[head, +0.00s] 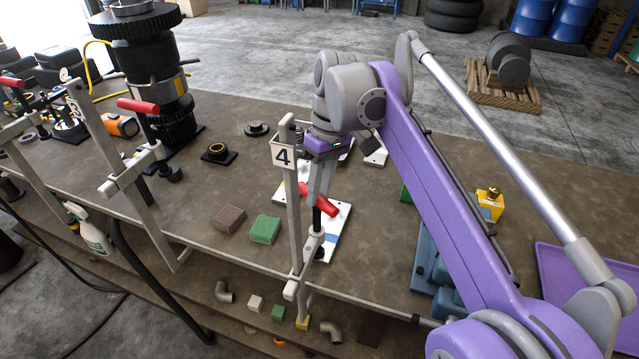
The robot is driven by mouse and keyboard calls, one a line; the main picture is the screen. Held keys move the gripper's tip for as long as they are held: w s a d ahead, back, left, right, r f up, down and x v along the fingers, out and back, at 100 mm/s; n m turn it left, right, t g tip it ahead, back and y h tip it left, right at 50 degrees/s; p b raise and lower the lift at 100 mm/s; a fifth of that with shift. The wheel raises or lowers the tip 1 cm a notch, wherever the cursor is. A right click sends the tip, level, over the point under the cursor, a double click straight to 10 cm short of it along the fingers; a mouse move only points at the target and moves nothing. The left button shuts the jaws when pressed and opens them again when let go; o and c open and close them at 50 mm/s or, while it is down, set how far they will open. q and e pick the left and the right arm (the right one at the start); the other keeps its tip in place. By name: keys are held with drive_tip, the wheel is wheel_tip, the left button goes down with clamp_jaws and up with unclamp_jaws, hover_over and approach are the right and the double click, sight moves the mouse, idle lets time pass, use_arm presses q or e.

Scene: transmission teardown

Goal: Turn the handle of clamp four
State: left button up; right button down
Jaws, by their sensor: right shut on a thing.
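Clamp four (295,220) stands upright at the near edge of the workbench, marked by a white tag with a 4 (283,156). Its red handle (327,206) sits tilted, the left end higher than the right, above a dark screw and a pad. My right gripper (319,196) reaches down from the purple arm and is shut on the red handle near its middle. The fingertips partly cover the handle. Below lies a white plate (338,218) with a blue stripe. My left gripper is out of view.
Another clamp (120,165) with a red handle stands to the left, by a tall dark gear assembly (150,60). A green block (265,229) and a brown block (228,218) lie left of clamp four. A yellow part (490,204) and a purple tray (585,285) are at the right.

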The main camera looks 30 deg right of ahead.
drive_tip(key=n+p, duration=0.1)
drive_tip(key=n, duration=0.2)
drive_tip(key=shift+w+r+g, duration=0.1)
drive_tip(key=shift+w+g, duration=0.05)
drive_tip(key=shift+g, duration=0.15)
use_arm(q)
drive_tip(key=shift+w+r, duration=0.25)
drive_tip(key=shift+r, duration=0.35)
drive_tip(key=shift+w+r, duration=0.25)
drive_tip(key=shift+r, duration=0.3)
use_arm(e)
drive_tip(key=shift+n, duration=1.1)
drive_tip(key=shift+n+h, duration=0.3)
drive_tip(key=c, duration=0.7)
unclamp_jaws()
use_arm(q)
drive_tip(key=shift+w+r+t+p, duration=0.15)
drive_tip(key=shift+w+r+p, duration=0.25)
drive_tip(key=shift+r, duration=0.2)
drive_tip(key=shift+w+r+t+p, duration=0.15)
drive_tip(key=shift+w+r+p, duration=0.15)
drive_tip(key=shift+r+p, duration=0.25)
use_arm(e)
drive_tip(key=r, duration=0.3)
drive_tip(key=w+d+r, duration=0.1)
drive_tip(key=r, duration=0.6)
drive_tip(key=shift+w+d+r, duration=0.2)
drive_tip(key=shift+w+d, duration=0.05)
drive_tip(key=shift+d, duration=0.05)
